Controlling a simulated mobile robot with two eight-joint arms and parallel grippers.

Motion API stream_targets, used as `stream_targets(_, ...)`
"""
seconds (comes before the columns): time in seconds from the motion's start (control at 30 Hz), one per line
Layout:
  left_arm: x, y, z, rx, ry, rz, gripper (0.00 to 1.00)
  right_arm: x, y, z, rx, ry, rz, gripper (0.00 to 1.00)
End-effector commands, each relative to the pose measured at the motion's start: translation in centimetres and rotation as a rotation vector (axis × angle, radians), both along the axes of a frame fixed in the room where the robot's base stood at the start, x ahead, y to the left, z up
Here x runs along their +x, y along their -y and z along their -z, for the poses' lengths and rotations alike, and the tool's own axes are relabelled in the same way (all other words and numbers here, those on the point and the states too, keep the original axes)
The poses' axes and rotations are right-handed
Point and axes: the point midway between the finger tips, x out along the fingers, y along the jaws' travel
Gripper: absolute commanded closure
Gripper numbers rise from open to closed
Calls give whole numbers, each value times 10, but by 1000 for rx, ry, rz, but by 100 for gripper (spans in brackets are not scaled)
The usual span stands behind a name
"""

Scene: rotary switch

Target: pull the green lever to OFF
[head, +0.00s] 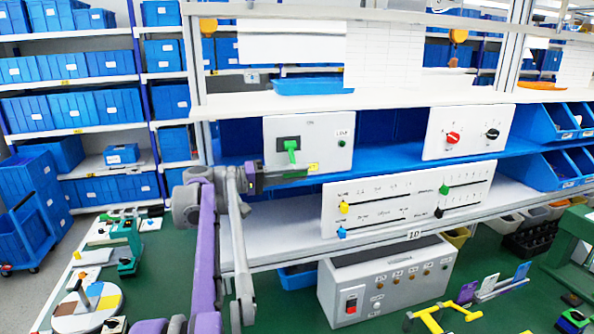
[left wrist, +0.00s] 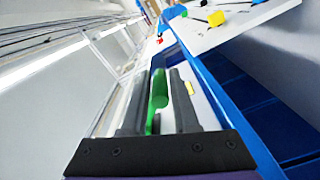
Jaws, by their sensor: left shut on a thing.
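The green lever (head: 291,146) sits on a black mount on a white panel (head: 330,128) on the workbench's upper shelf. Its handle points down in the head view. My left gripper (head: 298,173) reaches in from the left at the lower end of the handle. In the left wrist view, the green lever (left wrist: 158,90) stands between the two dark fingers of my left gripper (left wrist: 163,78), which is shut on it. The lever's lower end is partly hidden by the gripper. My right gripper is not in view.
A panel with a red knob (head: 453,137) and a black knob (head: 492,133) stands to the right. Below is a slider panel (head: 400,200) with coloured knobs, close under my gripper. Blue bins (head: 545,123) stand at the right. A grey switch box (head: 385,285) is lower down.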

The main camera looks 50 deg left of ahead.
Motion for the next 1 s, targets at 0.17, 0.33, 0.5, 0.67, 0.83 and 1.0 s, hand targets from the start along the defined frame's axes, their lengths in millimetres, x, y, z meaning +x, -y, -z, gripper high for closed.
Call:
stream_targets(0.17, 2, -5, 3, 68, 37, 0, 100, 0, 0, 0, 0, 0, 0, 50)
stream_targets(0.33, 3, -7, 4, 104, 56, -1, 100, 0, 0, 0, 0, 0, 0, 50)
stream_targets(0.5, 4, -7, 5, 116, 62, -1, 100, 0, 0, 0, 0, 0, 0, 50)
stream_targets(0.67, 4, -7, 5, 118, 64, -2, 100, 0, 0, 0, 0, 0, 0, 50)
stream_targets(0.83, 4, -8, 5, 117, 63, -2, 100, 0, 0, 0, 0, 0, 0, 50)
stream_targets(1.0, 4, -7, 5, 118, 62, -2, 42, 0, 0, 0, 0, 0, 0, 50)
